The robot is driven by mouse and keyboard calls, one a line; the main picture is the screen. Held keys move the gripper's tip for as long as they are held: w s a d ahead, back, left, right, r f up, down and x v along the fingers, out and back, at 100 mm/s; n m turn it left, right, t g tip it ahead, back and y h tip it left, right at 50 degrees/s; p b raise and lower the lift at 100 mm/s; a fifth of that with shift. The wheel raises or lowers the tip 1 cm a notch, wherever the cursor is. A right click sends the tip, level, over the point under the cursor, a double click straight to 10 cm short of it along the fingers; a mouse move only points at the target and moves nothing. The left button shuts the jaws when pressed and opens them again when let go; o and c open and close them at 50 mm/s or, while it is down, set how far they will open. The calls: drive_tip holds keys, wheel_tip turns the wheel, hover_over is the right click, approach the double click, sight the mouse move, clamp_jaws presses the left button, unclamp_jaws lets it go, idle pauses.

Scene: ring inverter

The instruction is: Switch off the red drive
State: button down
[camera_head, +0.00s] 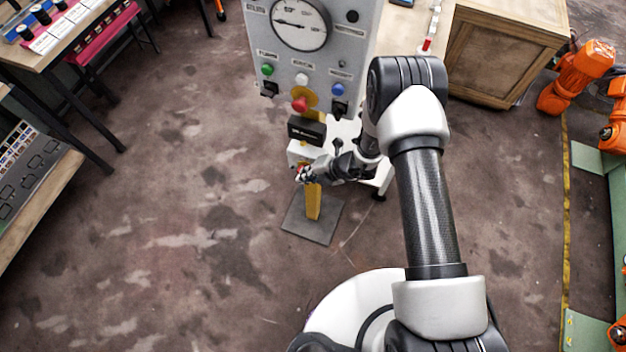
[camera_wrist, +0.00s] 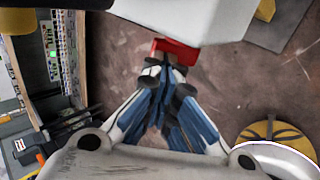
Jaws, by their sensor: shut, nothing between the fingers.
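My gripper (camera_head: 304,174) is shut and empty, in front of a small white box (camera_head: 298,150) low on the stand below the grey control panel (camera_head: 280,50). In the wrist view my fingertips (camera_wrist: 166,68) point at a red part (camera_wrist: 176,52) by the edge of a pale box (camera_wrist: 190,18). They overlap it in the picture; I cannot tell whether they touch. A red mushroom button (camera_head: 300,104) on a yellow plate is higher on the panel, above a black box (camera_head: 306,130). I cannot tell which red part belongs to the red drive.
The panel also carries a gauge (camera_head: 300,22), a green button (camera_head: 267,69) and a blue button (camera_head: 338,89). A yellow post (camera_head: 313,203) stands on a grey floor plate (camera_head: 297,225). A wooden cabinet (camera_head: 505,55) is at the right. The floor at left is clear.

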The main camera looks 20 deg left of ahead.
drive_tip(key=shift+a+h, duration=0.2)
drive_tip(key=shift+h, duration=0.3)
idle(0.8)
drive_tip(key=shift+a, duration=0.2)
idle(4.1)
drive_tip(key=shift+r+p, duration=0.25)
drive_tip(key=shift+p, duration=0.05)
drive_tip(key=shift+r+p, duration=0.4)
drive_tip(key=shift+r, duration=0.25)
drive_tip(key=d+p+v, duration=0.1)
drive_tip(key=p+v, duration=0.3)
drive_tip(key=v, duration=1)
drive_tip(key=shift+f, duration=0.45)
